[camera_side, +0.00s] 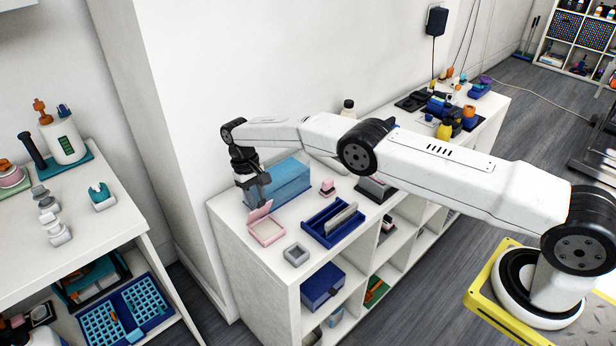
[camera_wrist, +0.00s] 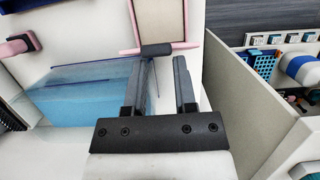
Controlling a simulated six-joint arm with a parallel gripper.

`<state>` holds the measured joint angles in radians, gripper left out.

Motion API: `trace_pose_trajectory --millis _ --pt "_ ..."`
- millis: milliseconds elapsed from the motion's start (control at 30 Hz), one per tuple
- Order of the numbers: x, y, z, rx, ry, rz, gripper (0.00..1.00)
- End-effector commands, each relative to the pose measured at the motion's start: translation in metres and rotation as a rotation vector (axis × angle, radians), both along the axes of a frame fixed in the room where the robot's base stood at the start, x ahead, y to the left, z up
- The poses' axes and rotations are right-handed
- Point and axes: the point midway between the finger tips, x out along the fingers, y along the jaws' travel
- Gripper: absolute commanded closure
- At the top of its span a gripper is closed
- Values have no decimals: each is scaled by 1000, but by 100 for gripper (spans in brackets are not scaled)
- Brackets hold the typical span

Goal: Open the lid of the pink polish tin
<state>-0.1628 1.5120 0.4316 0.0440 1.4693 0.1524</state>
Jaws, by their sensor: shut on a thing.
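The pink polish tin (camera_side: 267,232) sits on the white shelf top near its left end, an open square box with a pale inside. Its pink lid (camera_side: 260,211) stands tilted up at the back edge of the tin. My gripper (camera_side: 257,202) is at the raised lid and shut on it. In the wrist view the lid (camera_wrist: 187,45) shows nearly edge-on as a pink bar with a dark tab (camera_wrist: 157,49), beyond my gripper (camera_wrist: 166,65). The exact contact between fingers and lid is hard to see. The pale tin inside (camera_wrist: 165,22) shows beyond the lid.
A translucent blue box (camera_side: 290,182) stands close behind my gripper. A small grey box (camera_side: 296,254) and a dark blue tray (camera_side: 322,232) lie right of the tin. A small pink item (camera_side: 327,187) stands behind the tray. The shelf's left edge is close.

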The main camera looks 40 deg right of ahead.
Motion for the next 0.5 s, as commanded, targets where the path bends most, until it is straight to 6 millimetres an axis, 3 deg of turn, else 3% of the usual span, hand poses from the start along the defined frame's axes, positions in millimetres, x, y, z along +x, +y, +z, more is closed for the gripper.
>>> trace_pose_trajectory --millis 200,233,300,333,500 --pt "2 -1 -1 -1 -11 -1 100" --pt "2 -1 -1 -1 -10 -1 56" --pt "2 -1 -1 -1 -9 -1 34" --pt "1 -1 -1 -1 -8 -1 29" --pt "1 -1 -1 0 -6 0 29"
